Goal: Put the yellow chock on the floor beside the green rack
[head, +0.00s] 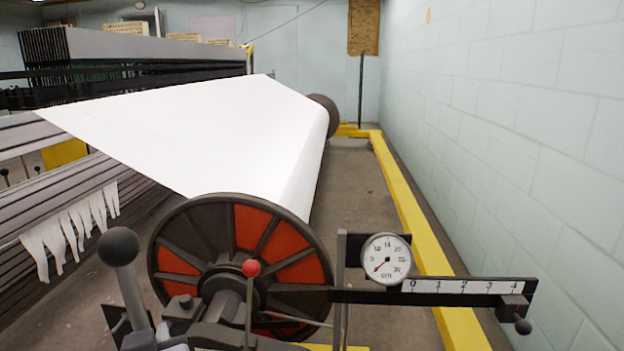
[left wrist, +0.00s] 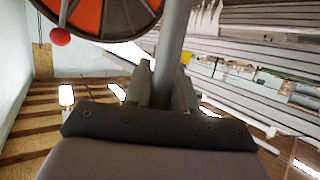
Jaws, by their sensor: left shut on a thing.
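In the left wrist view my left gripper (left wrist: 165,88) is shut around a smooth grey rod (left wrist: 174,40). The rod looks like the shaft of the grey lever (head: 131,290) with a black ball knob (head: 118,246) at the lower left of the head view. A small yellow piece (left wrist: 186,57) shows just beyond the rod in the wrist view. I cannot tell whether it is the chock. The head view shows a yellow patch (head: 65,153) at the far left, also unclear. I cannot make out a green rack. My right gripper is not in view.
A dark and orange beam disc (head: 185,255) with white warp sheet (head: 200,130) stands in front. A red-knobbed lever (head: 251,268), a dial (head: 386,260) and a scale arm (head: 430,291) are close by. Clear floor (head: 355,225) lies left of the yellow rail (head: 400,195).

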